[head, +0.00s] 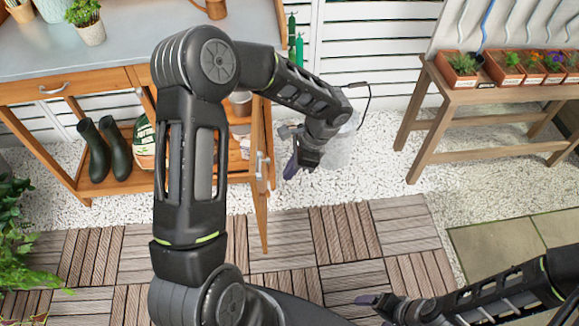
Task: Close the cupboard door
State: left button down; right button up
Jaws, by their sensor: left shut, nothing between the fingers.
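The cupboard door (259,190) is a wooden panel under the right end of the potting bench. It stands open, swung out toward me and seen nearly edge-on. My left gripper (291,168) is shut and empty, just to the right of the door and handle, with a small gap showing in the picture. My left arm hides part of the cupboard opening. My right gripper (368,300) is low in the view over the deck, far from the door; its finger gap is not clear.
The bench (110,60) carries potted plants and has dark boots (95,150) on its lower shelf. A plant table (500,95) with terracotta pots stands at the right.

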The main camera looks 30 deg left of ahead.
aim_at(266, 192)
pick_arm(q)
jog(key=s+a+f, duration=0.1)
jog(key=f, duration=0.1)
jog(key=s+a+f, duration=0.1)
jog(key=a+f, duration=0.1)
jog(key=a+f+p, duration=0.1)
jog(key=f, duration=0.1)
jog(key=shift+s+a+f, duration=0.15)
jog(key=shift+s+a, duration=0.05)
jog(key=shift+s, duration=0.2)
jog(key=shift+s+a, duration=0.35)
jog(key=shift+a, duration=0.2)
jog(key=shift+s+a, duration=0.1)
jog(key=shift+a, duration=0.05)
